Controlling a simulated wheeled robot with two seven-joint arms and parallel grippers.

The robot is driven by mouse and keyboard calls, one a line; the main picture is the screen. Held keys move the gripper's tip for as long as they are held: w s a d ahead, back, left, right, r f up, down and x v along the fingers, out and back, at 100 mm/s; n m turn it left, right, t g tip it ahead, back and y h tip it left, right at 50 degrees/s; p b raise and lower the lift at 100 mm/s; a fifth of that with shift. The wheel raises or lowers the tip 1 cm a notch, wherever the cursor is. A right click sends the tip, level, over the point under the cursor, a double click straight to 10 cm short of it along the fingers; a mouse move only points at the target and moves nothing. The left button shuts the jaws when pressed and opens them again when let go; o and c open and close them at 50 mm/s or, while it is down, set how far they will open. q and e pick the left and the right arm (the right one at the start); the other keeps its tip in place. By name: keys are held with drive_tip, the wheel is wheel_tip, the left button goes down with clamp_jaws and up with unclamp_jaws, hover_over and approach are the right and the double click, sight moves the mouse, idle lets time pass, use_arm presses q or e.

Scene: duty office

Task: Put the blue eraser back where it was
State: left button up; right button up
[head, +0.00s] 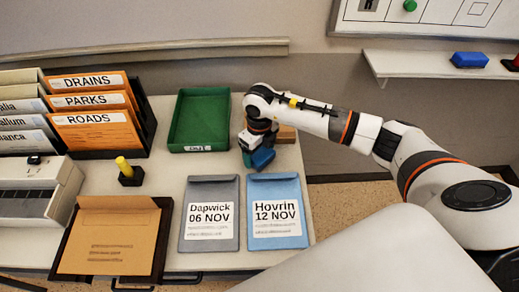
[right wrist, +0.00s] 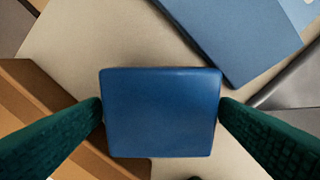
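My right gripper (head: 258,157) is over the table, between the green tray and the blue Hovrin envelope. Its two dark green fingers are shut on the sides of a plain blue block (right wrist: 160,112) with rounded corners, which also shows below the gripper in the head view (head: 264,158). It matches the blue eraser in colour. I cannot tell whether it touches the table. My left gripper is not in view.
A brown block (head: 286,134) is close behind the right gripper. The green tray (head: 178,122) looks empty. The grey Dapwick envelope (head: 209,244) and blue Hovrin envelope (head: 274,237) lie in front. A yellow-handled stamp (head: 125,170) and folder rack stand left. A red-and-black item (head: 513,62) is on the shelf.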

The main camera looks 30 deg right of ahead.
sight(259, 152)
drive_tip(key=shift+o, duration=0.2)
drive_tip(key=shift+r, duration=0.15)
wheel_tip(259, 152, up, 12)
drive_tip(key=shift+b, duration=0.35)
